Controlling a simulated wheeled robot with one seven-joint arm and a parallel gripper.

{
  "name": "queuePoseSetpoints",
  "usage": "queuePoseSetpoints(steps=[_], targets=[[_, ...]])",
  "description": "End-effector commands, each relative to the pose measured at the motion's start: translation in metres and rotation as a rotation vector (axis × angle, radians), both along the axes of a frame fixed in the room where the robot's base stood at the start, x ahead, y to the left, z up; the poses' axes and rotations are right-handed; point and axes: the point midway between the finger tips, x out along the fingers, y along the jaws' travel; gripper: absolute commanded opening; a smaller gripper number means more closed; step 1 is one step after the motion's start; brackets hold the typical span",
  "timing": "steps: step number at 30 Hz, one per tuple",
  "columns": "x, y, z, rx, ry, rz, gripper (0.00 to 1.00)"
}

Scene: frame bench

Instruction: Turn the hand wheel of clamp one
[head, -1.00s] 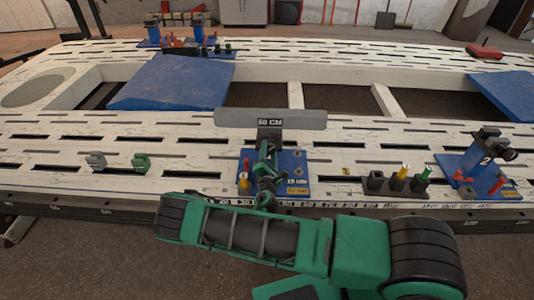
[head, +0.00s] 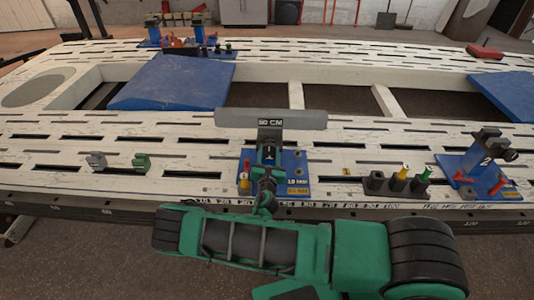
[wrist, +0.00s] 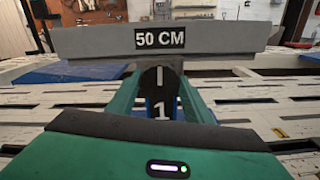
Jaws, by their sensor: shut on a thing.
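Clamp one stands on a blue base plate (head: 292,184) at the table's front edge. A grey bar marked 50 CM (head: 270,119) spans its top and shows large in the wrist view (wrist: 225,38). The dark round hand wheel (wrist: 160,78), with a light upright mark, faces me above the number 1. My gripper (head: 268,160) reaches clamp one from the front. In the wrist view its green fingers (wrist: 160,95) are shut on the hand wheel, one on each side. My gripper hides most of the wheel in the head view.
Clamp two (head: 484,160) stands to the right on its own blue plate. A dark block with coloured pegs (head: 397,184) lies between the clamps. Small grey and green brackets (head: 118,161) are at left. Blue panels (head: 175,82) lie behind. The slotted white table (head: 60,150) has free room at left.

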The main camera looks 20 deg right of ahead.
Motion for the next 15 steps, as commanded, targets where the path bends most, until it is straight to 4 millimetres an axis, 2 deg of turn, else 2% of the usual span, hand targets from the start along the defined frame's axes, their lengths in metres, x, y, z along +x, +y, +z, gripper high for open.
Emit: queuePoseSetpoints(steps=[1, 15], targets=[[-0.002, 0.0002, -0.0063, -0.005, 0.015, 0.0, 0.24], [-0.0024, -0.0011, -0.0063, -0.033, 0.025, -0.003, 0.24]])
